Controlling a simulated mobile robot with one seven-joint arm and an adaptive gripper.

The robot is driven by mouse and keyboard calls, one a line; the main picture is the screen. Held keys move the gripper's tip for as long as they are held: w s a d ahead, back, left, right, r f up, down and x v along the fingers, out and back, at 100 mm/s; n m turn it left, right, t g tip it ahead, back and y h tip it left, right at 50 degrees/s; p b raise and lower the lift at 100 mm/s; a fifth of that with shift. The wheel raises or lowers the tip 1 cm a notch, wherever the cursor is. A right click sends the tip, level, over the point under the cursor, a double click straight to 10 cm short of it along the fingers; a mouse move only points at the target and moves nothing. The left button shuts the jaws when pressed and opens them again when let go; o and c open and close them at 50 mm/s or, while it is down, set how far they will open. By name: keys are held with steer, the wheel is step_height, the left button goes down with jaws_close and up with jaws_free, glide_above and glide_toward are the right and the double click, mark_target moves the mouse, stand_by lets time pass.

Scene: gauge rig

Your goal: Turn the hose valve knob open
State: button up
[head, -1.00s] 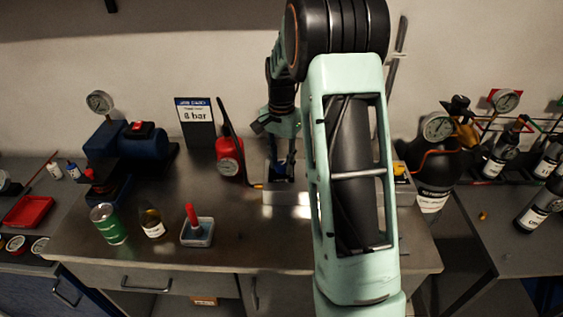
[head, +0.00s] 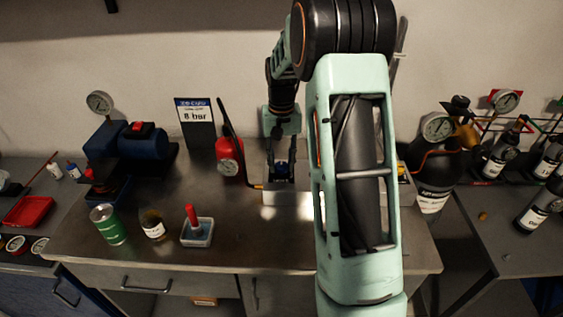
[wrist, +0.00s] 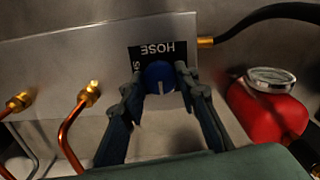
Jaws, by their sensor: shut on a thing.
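The hose valve knob (wrist: 157,77) is a round blue knob with a white pointer line, on a metal panel (wrist: 65,62). A black label (wrist: 168,50) reading HOSE, upside down in the wrist view, sits right behind it. In that view the pointer line points down, away from the word HOSE. My gripper (wrist: 158,70) is shut on the knob, one finger on each side. In the head view my gripper (head: 280,172) is upright at the panel block (head: 287,197), and the knob is mostly hidden between its fingers.
A red gauge unit (head: 229,158) with a black hose stands close left of the panel block. Copper pipes (wrist: 72,130) rise to the panel in the wrist view. A green can (head: 108,224), a bottle (head: 152,223) and a small tray (head: 197,233) stand front left.

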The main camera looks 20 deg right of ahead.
mark_target(281, 165)
stand_by(0.4)
steer(key=o, duration=1.1)
steer(key=shift+o, duration=0.2)
step_height(281, 165, up, 12)
